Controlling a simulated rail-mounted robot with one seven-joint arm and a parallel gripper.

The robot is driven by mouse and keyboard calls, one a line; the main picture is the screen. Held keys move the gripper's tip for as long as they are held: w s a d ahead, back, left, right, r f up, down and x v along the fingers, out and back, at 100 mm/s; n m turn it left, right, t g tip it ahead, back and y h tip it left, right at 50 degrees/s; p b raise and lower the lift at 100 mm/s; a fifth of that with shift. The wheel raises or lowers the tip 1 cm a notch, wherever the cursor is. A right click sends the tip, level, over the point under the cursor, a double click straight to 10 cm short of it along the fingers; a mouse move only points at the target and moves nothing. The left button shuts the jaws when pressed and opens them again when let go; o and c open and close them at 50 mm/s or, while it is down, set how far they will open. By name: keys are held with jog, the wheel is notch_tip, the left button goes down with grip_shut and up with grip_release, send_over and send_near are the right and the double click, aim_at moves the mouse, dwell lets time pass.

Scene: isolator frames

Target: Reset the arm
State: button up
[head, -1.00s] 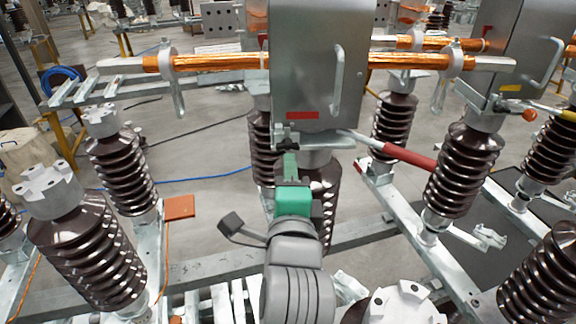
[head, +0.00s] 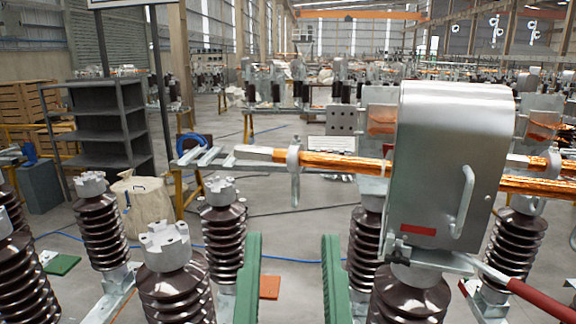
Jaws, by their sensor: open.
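My gripper (head: 292,242) shows at the bottom centre of the head view as two upright green fingers. They stand wide apart, and nothing is held between them. The lower part of my gripper and the rest of my arm are out of the picture. The silver isolator box (head: 450,165), with a red label and a handle, stands to the right of the fingers. A ribbed brown insulator (head: 222,240) shows just left of the left finger.
Copper-wrapped bars (head: 345,164) run out on both sides of the box. A red-banded rod (head: 540,303) is at lower right. More insulators (head: 98,225) stand at left, with a grey shelf (head: 103,122) and a pale sack (head: 143,207) behind. Open floor lies beyond.

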notch_tip(320, 180, up, 13)
jog(key=p, duration=1.2)
jog(key=shift+s+a+r+n+y+p, duration=0.2)
jog(key=shift+s+a+n+y+p, duration=0.15)
jog(key=shift+a+n+y+p, duration=0.1)
jog(key=shift+f, duration=0.1)
